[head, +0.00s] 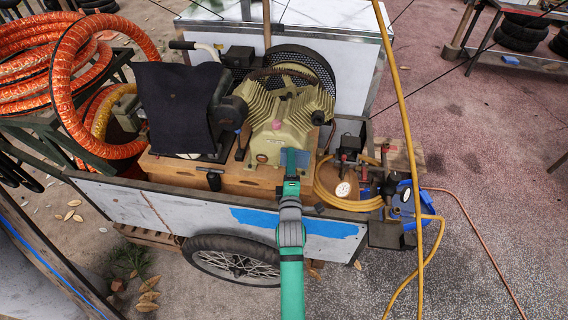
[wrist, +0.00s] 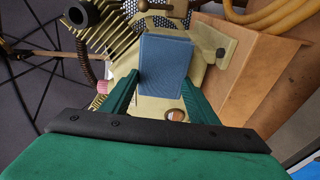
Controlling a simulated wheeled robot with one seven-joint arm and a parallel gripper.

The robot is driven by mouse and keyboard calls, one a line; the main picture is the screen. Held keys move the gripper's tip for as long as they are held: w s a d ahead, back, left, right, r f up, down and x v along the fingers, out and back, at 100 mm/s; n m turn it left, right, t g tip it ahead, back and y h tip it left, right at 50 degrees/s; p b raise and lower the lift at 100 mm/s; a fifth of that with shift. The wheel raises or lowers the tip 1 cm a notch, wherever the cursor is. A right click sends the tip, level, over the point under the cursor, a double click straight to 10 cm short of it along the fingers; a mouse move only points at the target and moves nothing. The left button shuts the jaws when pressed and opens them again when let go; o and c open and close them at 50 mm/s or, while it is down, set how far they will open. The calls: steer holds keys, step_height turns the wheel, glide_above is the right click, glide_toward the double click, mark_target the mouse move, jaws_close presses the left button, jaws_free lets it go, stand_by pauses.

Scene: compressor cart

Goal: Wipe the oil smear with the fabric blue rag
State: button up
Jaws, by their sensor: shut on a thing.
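My gripper (head: 293,158) is in front of the cream compressor (head: 285,112) on the cart. It is shut on the fabric blue rag. In the wrist view the rag is a flat, folded blue block (wrist: 165,65) between the two green fingers of my gripper (wrist: 160,85). In the head view only a small part of the rag (head: 302,158) shows beside the fingers. The rag is close to the compressor's lower front, but I cannot tell whether it touches. I cannot make out the oil smear with certainty; the rag and gripper cover part of the compressor front.
A wooden base (head: 230,178) carries the compressor. A dark cloth-like cover (head: 175,105) hangs to the left. A coiled yellow hose (head: 345,201) and fittings lie to the right, with a hanging yellow hose (head: 404,115). Orange hoses (head: 62,75) are at the far left.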

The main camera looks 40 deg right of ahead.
steer(key=shift+s+d, duration=0.1)
steer(key=shift+d, duration=0.15)
steer(key=shift+w+a+r, duration=0.1)
steer(key=shift+w+a, duration=0.5)
steer(key=shift+w, duration=0.2)
steer(key=shift+w+a, duration=0.55)
steer(key=shift+w, duration=0.25)
steer(key=shift+w+a, duration=1.45)
steer(key=shift+w, duration=0.05)
steer(key=shift+s+a+f, duration=0.2)
steer(key=shift+s+a, duration=0.2)
steer(key=shift+a, duration=0.15)
steer(key=shift+v, duration=2.35)
steer(key=shift+r, duration=0.1)
